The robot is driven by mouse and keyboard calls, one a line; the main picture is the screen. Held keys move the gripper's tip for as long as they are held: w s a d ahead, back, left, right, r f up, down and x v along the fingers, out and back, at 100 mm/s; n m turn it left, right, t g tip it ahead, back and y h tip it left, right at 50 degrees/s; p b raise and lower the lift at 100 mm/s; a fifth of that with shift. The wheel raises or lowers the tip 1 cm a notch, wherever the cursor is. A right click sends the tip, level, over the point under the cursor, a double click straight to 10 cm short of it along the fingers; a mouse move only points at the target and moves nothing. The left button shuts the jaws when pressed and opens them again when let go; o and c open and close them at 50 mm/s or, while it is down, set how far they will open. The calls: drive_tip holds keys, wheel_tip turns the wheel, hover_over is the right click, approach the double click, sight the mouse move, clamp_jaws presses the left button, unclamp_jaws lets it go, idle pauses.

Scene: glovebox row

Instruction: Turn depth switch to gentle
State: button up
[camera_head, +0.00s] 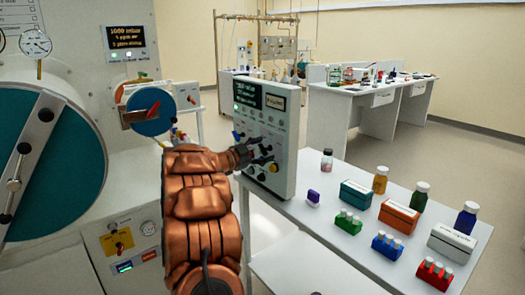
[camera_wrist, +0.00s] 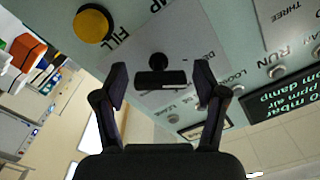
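A grey control panel (camera_head: 283,150) stands on the white bench, with a lit display, several black knobs and a yellow button. My gripper (camera_wrist: 160,82) is open, one finger on each side of the switch, with visible gaps. In the head view my gripper (camera_head: 245,155) is at the panel's front, partly hiding its knobs.
The panel's yellow button (camera_wrist: 92,23) is close by the fingers. A glovebox with a teal round door (camera_head: 70,165) and a blue disc (camera_head: 149,112) stands at left. Bottles and boxes, including an orange box (camera_head: 398,216), cover the bench right of the panel.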

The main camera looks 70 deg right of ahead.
drive_tip(key=c, duration=1)
drive_tip(key=shift+f+b, duration=0.1)
drive_tip(key=shift+b, duration=0.2)
drive_tip(key=shift+f+m+b, duration=0.15)
drive_tip(key=shift+m+b, duration=0.45)
drive_tip(key=shift+b, duration=0.1)
drive_tip(key=m+b, duration=0.2)
drive_tip(key=b, duration=0.1)
drive_tip(key=shift+f, duration=0.1)
drive_tip(key=m+b, duration=0.3)
drive_tip(key=shift+m+b, duration=0.4)
drive_tip(key=shift+b, duration=0.15)
drive_tip(key=shift+s+r, duration=0.1)
drive_tip(key=shift+r, duration=0.15)
